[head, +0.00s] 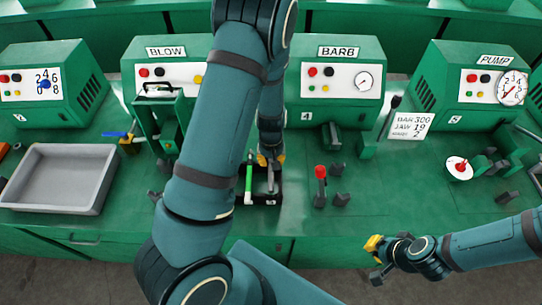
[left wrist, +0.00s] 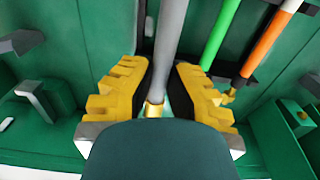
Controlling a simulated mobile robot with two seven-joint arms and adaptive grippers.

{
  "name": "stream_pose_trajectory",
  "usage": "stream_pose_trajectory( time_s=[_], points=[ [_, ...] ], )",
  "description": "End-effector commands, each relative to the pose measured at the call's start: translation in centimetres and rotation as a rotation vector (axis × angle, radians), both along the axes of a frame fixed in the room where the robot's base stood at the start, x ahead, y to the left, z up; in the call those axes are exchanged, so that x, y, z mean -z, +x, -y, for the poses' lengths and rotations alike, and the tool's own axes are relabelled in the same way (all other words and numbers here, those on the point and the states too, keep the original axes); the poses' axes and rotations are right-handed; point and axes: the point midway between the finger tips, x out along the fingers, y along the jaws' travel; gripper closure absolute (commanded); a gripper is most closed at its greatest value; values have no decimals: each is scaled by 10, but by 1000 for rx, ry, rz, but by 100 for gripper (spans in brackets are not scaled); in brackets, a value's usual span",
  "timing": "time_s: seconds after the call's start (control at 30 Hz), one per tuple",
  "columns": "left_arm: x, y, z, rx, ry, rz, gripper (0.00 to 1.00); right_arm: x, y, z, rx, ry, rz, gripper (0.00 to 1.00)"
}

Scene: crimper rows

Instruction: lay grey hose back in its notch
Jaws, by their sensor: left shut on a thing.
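The grey hose (left wrist: 172,32) runs between the yellow fingers of my left gripper (left wrist: 157,92) in the left wrist view, with a brass end near the fingertips. My left gripper (head: 268,158) is shut on it, just above the black rack (head: 263,201) in the head view. The grey hose (head: 271,180) points down towards the rack there. Whether it sits in a notch or above one, I cannot tell. A green hose (left wrist: 219,35) and an orange hose (left wrist: 265,44) lie to its right in the wrist view. My right gripper (head: 375,259) is empty and looks open, near the front edge.
A grey tray (head: 60,180) stands at the left of the green bench. A red-topped lever (head: 320,184) stands right of the rack. Machines labelled BLOW (head: 165,51), BARG (head: 338,51) and PUMP (head: 494,60) line the back.

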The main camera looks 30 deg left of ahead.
Motion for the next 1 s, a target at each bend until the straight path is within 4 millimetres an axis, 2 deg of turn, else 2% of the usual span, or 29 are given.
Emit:
stream_pose_trajectory(
  time_s=[0.03, 0.5, 0.7, 1.0],
  points=[
    [10, 0, 0, 0, -1, -2, 100, 7, 0, 0, 1, 0, -1, 100],
    [59, 0, 0, 0, -1, -1, 100, 49, 0, -1, 4, -6, 0, 100],
    [70, 0, 0, 0, -1, -1, 100, 58, 0, -2, 5, -7, -1, 100],
    [72, 0, 0, 1, -1, -1, 100, 60, 0, -2, 6, -8, -1, 100]
  ],
)
